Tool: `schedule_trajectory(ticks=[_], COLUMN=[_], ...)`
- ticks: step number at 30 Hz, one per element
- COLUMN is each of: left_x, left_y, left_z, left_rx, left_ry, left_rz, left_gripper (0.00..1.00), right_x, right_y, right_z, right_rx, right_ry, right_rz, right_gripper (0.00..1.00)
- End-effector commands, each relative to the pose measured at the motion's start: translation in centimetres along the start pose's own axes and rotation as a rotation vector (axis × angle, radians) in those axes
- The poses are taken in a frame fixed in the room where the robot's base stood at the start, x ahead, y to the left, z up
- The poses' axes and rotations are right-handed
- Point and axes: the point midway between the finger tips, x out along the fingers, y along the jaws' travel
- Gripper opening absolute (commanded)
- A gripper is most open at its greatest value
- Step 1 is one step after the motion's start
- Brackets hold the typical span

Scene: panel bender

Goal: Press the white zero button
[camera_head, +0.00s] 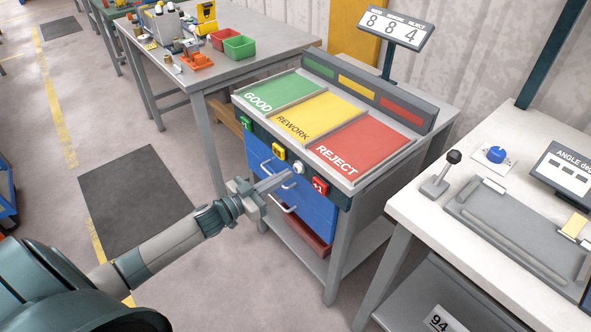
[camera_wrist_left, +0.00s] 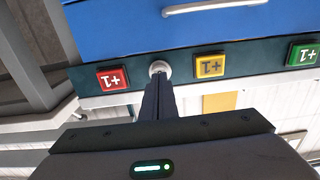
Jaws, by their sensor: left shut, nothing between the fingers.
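The white zero button (camera_head: 299,167) is a small round knob on the dark front strip of the sorting table, between the yellow +1 button (camera_head: 279,151) and the red +1 button (camera_head: 320,186). My left gripper (camera_head: 288,175) is shut and empty, with its fingertips right at the white button. In the left wrist view, the fingertips (camera_wrist_left: 158,78) overlap the lower edge of the white button (camera_wrist_left: 160,67). I cannot tell whether they touch it. My right gripper is not in view.
The green +1 button (camera_head: 246,123) is farther left on the strip. Blue drawers (camera_head: 308,205) with handles lie below. The counter display (camera_head: 395,24) reads 8 8 4. A white bench (camera_head: 425,208) stands at the right, with a gap between.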

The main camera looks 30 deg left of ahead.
Motion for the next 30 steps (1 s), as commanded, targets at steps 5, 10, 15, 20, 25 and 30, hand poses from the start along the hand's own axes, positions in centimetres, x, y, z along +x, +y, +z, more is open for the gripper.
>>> schedule_trajectory(ticks=[5,10,15,20,25,30], left_x=[0.1,0.3,0.6,0.8,0.9,1.2], left_y=[0.0,0.0,0.0,0.0,0.0,0.0], left_z=[0.0,0.0,0.0,0.0,0.0,0.0], left_rx=[0.0,0.0,0.0,0.0,0.0,0.0], left_ry=[0.0,0.0,0.0,0.0,0.0,0.0], left_rz=[0.0,0.0,0.0,0.0,0.0,0.0], left_gripper=[0.0,0.0,0.0,0.0,0.0,0.0], right_x=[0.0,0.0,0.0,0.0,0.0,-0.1], right_y=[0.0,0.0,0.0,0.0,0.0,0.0], right_z=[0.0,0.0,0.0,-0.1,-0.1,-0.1], right_rx=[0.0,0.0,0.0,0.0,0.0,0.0], right_ry=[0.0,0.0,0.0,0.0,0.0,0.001], right_rz=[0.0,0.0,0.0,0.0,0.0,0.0], right_gripper=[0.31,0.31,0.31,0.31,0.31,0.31])
